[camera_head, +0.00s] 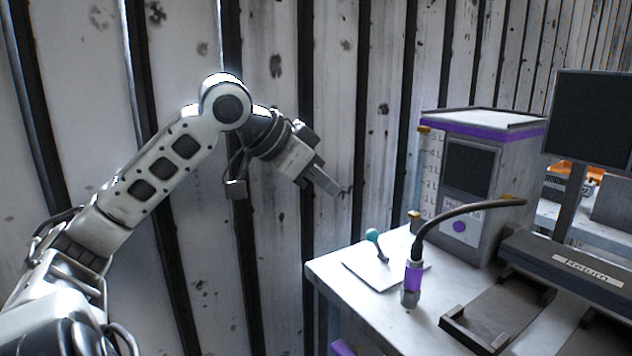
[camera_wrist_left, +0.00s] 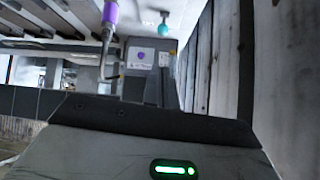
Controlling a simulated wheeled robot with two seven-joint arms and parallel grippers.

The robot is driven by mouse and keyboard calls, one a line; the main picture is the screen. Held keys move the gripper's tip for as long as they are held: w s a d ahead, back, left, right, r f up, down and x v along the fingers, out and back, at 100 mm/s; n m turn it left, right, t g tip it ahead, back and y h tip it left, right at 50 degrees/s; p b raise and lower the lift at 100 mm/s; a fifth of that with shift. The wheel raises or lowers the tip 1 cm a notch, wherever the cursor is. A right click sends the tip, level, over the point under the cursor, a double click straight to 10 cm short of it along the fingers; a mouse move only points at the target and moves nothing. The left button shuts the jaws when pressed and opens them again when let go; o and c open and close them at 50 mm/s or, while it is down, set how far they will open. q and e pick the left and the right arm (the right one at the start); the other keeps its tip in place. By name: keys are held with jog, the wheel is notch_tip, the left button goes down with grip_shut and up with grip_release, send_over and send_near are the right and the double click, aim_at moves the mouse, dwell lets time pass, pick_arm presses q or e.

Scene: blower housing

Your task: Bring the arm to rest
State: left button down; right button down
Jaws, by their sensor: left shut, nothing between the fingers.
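My left arm comes in from the left in the head view and reaches up, then bends down to the right. My left gripper (camera_head: 338,191) is shut and empty. My right gripper is not in view.
A grey bench (camera_head: 345,292) stands at the right. It bears a teal-knobbed lever (camera_head: 373,235), a purple-collared nozzle with a black hose (camera_head: 412,277), a purple-banded box (camera_head: 486,215) and a dark monitor (camera_head: 588,118). A corrugated wall (camera_head: 330,120) stands close behind my arm.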

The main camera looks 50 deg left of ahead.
pick_arm(q)
jog(key=shift+v, duration=1)
